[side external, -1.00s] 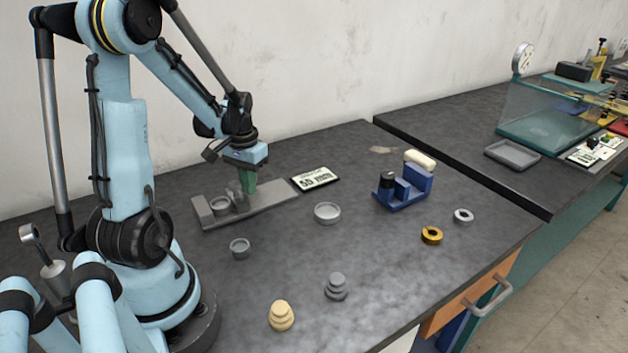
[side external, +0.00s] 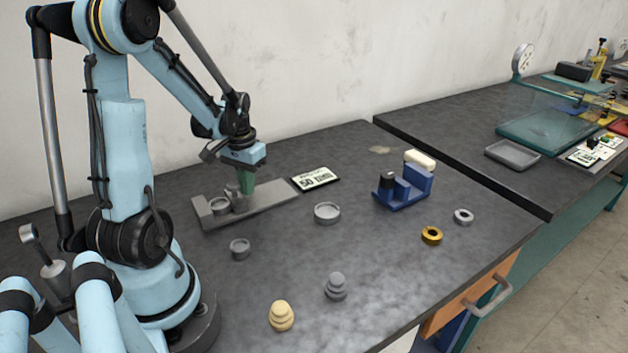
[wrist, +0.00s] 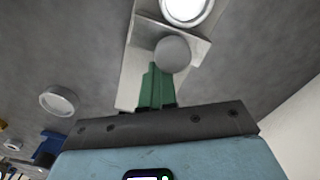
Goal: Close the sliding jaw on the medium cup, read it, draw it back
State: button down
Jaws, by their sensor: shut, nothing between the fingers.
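The medium cup (side external: 219,206), a shallow grey ring-like cup, sits on the grey gauge base (side external: 275,196) near its left end block. The sliding jaw (side external: 238,202) with a round grey top stands just right of the cup. In the wrist view the jaw's round top (wrist: 173,53) lies between the cup (wrist: 187,8) and my green fingers. Whether the jaw touches the cup is unclear. My gripper (side external: 246,184) is shut and empty, its fingertips close behind the jaw's right side.
A larger cup (side external: 327,213) and a smaller cup (side external: 240,248) stand in front of the gauge. A blue stand (side external: 403,193), a brass ring (side external: 432,236) and a steel ring (side external: 464,216) are to the right.

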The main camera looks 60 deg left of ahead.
jog(key=shift+w+r, duration=0.1)
jog(key=shift+w, duration=0.15)
notch_tip(320, 180, up, 7)
dwell(1.0)
jog(key=shift+w+d, duration=0.1)
jog(key=w+d+r+m+t, duration=0.2)
jog(key=d+m+t, duration=0.1)
jog(key=d, duration=0.9)
jog(key=w+d+r+m+t, duration=0.2)
jog(key=d+m+t, duration=0.1)
jog(key=d, duration=0.9)
jog(key=shift+w+t, duration=0.25)
jog(key=shift+t, duration=0.35)
jog(key=shift+a, duration=0.1)
